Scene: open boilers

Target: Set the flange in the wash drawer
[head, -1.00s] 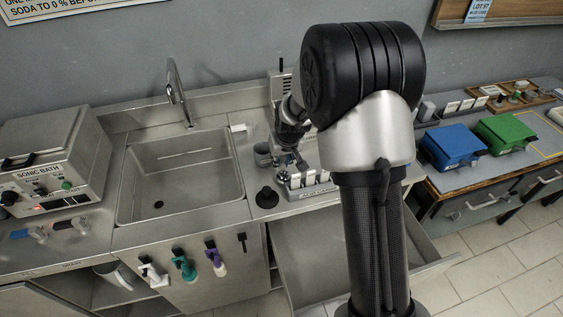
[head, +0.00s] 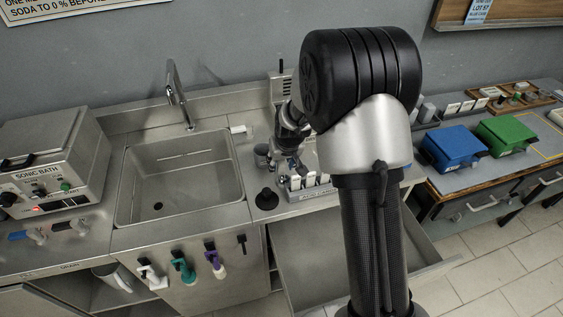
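An open metal drawer (head: 300,250) is pulled out below the counter, right of the sink cabinet. The part of its floor I can see is bare; my arm hides the rest. My gripper (head: 287,163) is over the counter right of the sink, beside a small grey cup-like part (head: 261,150) and behind a rack of white-labelled slots. Its fingers are small, dark and partly covered by my arm, so I cannot tell whether they hold anything. I cannot pick out the flange with certainty.
A black cone-shaped part (head: 267,198) stands on the counter near the labelled rack (head: 308,186). The empty sink (head: 180,180) and sonic bath (head: 50,165) are at left. Blue (head: 453,147) and green (head: 505,134) boxes sit on the right bench. Spray bottles hang in front.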

